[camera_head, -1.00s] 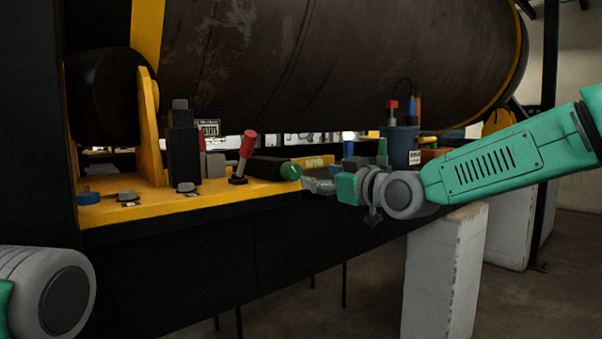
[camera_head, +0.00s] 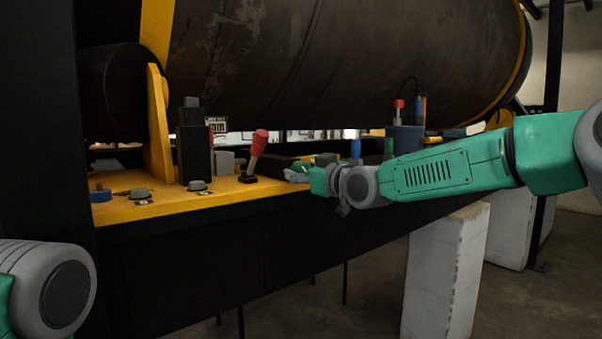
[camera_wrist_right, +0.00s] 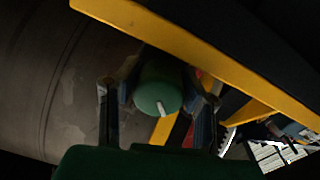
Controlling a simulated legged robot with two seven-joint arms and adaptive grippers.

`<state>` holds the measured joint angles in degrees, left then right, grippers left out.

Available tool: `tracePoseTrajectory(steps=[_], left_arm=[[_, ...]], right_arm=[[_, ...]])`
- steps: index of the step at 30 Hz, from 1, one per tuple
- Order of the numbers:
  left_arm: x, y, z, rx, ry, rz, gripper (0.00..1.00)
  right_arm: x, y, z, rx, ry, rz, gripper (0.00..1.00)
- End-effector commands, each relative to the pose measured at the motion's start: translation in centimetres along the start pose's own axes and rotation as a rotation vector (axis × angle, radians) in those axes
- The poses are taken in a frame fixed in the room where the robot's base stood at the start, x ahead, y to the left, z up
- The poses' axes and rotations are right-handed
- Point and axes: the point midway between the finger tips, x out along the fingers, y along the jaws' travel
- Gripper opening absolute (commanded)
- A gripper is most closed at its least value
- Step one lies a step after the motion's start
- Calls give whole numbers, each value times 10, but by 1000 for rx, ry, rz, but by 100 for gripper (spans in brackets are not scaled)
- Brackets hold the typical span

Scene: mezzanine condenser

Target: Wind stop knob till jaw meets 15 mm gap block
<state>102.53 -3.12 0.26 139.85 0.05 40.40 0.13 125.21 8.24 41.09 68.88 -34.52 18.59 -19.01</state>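The stop knob is green with a white mark and sits between my right fingers in the right wrist view (camera_wrist_right: 158,92). In the head view it is mostly hidden by my right gripper (camera_head: 298,174), at the end of a black cylinder (camera_head: 272,164) on the yellow bench. The right gripper also shows in the wrist view (camera_wrist_right: 157,112); its fingers are open on either side of the knob, with gaps visible. I cannot make out the jaw or the 15 mm gap block for certain. My left gripper is out of view; only a left arm joint shows.
A red-handled lever (camera_head: 258,146) stands just left of the black cylinder. A tall black block (camera_head: 194,152) stands further left on the yellow bench top (camera_head: 165,208). A blue cup (camera_head: 407,139) with tools is behind my right arm. The large dark drum (camera_head: 340,65) hangs above.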

Motion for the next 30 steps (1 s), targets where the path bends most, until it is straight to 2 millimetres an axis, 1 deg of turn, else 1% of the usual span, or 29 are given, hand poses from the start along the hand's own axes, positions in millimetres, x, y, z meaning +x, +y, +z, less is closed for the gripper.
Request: tracePoseTrajectory(steps=[8, 14, 17, 24, 30], left_arm=[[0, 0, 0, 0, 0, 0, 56], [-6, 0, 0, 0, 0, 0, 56], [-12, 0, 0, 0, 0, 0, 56], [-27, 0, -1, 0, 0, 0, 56], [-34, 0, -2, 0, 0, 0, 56]], right_arm=[[-2, 0, 0, 5, 4, -6, 5], [-2, 0, -1, 47, 1, -5, 5], [-2, 1, -1, 94, -1, -5, 5], [-2, 1, -1, 266, -7, -6, 5], [-2, 1, 0, 414, -11, -7, 5]])
